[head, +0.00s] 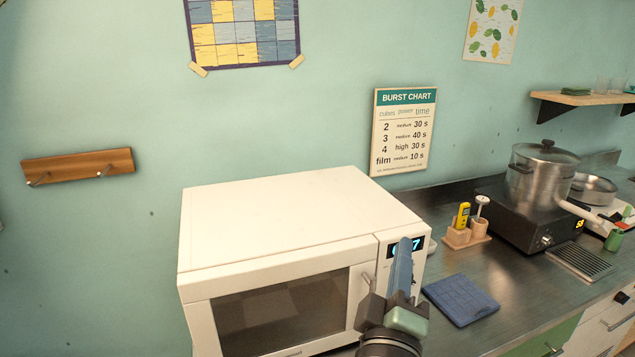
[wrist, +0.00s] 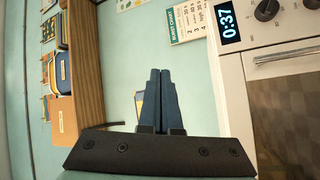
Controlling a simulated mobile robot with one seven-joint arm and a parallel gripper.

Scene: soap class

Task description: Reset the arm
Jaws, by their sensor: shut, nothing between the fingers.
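My gripper (head: 403,262) is in front of the right side of the white microwave (head: 290,225), raised with its fingers pointing up and partly covering the control panel. In the wrist view my gripper (wrist: 160,75) shows its two blue fingers pressed together with nothing between them. The microwave door is shut in the head view.
A blue mat (head: 461,299) lies on the dark counter right of the microwave. Beyond it are a small wooden holder (head: 466,236) and a pot (head: 541,175) on a burner. A wooden shelf (wrist: 72,65) shows at left in the wrist view.

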